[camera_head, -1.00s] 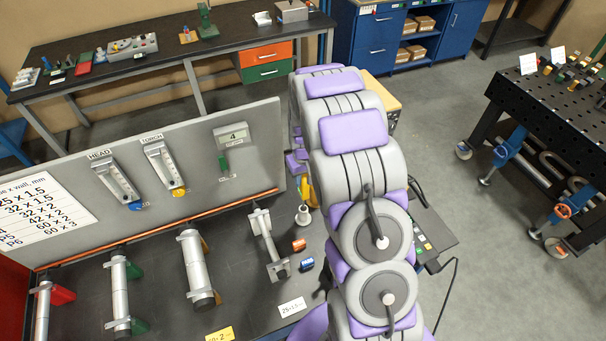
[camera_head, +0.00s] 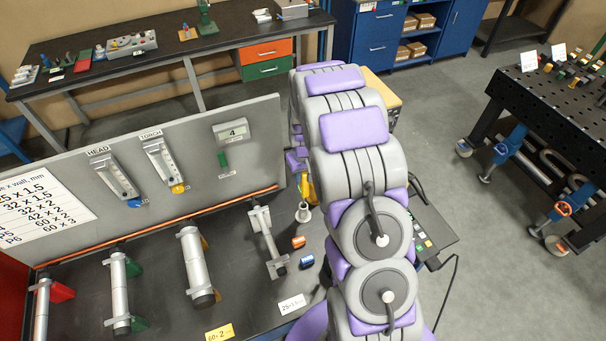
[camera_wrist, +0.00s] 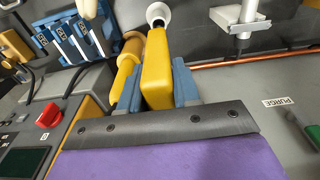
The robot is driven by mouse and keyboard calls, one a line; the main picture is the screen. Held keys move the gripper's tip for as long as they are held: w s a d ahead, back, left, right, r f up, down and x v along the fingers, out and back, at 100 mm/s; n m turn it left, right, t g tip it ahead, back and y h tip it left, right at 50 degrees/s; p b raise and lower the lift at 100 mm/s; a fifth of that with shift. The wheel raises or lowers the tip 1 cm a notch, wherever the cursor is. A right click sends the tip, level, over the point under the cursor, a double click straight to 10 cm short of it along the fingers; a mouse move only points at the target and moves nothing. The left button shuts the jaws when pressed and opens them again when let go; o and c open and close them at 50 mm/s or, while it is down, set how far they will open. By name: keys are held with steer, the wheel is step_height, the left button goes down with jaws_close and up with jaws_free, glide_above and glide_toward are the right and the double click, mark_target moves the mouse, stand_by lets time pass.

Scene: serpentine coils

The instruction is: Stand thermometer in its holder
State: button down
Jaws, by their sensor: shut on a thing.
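The thermometer (camera_wrist: 157,68) is a yellow slab-like body held between my gripper's two blue-grey fingers (camera_wrist: 157,88) in the wrist view. Its yellow body also shows beside my arm in the head view (camera_head: 308,190). A small pale cup-like stand (camera_head: 303,212), which looks like the holder, is on the bench just below it. In the wrist view a white round rim (camera_wrist: 158,13), probably the same stand, appears just beyond the thermometer's far end. I cannot tell whether they touch. My arm hides most of the gripper in the head view.
Orange (camera_head: 298,242) and blue (camera_head: 307,261) small pieces lie near the stand. A clamp fixture (camera_head: 266,240) is to its left, with the grey upright panel (camera_head: 205,155) behind. A yellow-orange cylinder (camera_wrist: 127,65) is close to the left finger.

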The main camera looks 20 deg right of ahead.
steer(key=shift+f+b, duration=0.8)
steer(key=shift+f, duration=1.8)
steer(key=shift+f+b, duration=0.3)
steer(key=shift+f, duration=0.05)
steer(key=shift+f+b, duration=0.35)
steer(key=shift+f, duration=0.55)
steer(key=c, duration=0.7)
jaws_free()
steer(key=shift+c, duration=0.2)
